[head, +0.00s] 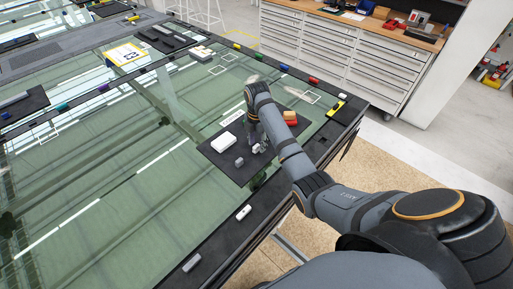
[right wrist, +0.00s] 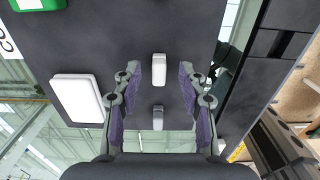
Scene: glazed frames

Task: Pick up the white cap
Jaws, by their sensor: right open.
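A small white rounded piece, which looks like the white cap (right wrist: 159,68), lies on the dark mat (right wrist: 215,25) in the right wrist view. It sits midway between the fingertips of my right gripper (right wrist: 159,88), with a gap on both sides. A second small greyish-white piece (right wrist: 158,117) lies behind it, between the fingers. My right gripper (head: 257,143) is open and empty over the mat (head: 222,162) in the head view. In that view I cannot tell which small pale piece is the cap. My left gripper is not in view.
A larger white block (head: 224,142) lies on the mat left of the gripper; it also shows in the right wrist view (right wrist: 76,96).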

